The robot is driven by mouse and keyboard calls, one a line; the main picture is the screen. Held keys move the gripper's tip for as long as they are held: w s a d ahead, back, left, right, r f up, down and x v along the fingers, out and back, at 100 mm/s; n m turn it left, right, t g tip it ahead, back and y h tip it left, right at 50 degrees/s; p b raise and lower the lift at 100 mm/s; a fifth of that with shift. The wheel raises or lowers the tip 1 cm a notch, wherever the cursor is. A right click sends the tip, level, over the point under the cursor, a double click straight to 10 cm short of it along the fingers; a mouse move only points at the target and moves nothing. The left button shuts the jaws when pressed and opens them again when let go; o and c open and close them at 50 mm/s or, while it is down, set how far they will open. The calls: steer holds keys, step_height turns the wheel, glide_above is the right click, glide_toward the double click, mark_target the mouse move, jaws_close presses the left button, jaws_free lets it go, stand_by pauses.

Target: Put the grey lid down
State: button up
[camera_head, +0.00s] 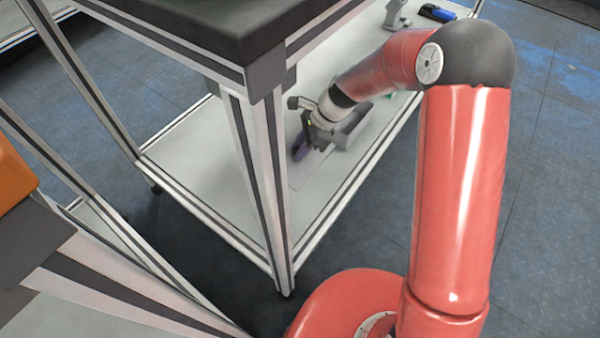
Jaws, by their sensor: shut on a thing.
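My gripper (305,140) is low over the white lower shelf, inside the frame of the workbench. It is shut on a small, flat, dark purplish-grey piece (300,150), which I take for the grey lid. The piece looks tilted, and the fingers and wrist hide part of it. It is too small to tell whether it touches the shelf. A grey open box (350,129) stands on the shelf just right of my gripper, partly hidden by my arm.
The white shelf (200,150) is bare to the left. An aluminium post (262,190) stands in front of it, and a dark tabletop (200,22) hangs above. A grey device (396,14) and a blue-black object (437,13) lie at the shelf's far end. An orange thing (12,178) is at left.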

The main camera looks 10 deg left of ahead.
step_height(320, 180, down, 11)
steer(key=shift+r+b, duration=0.1)
steer(key=shift+b, duration=0.7)
steer(key=shift+f, duration=0.2)
steer(key=o, duration=1)
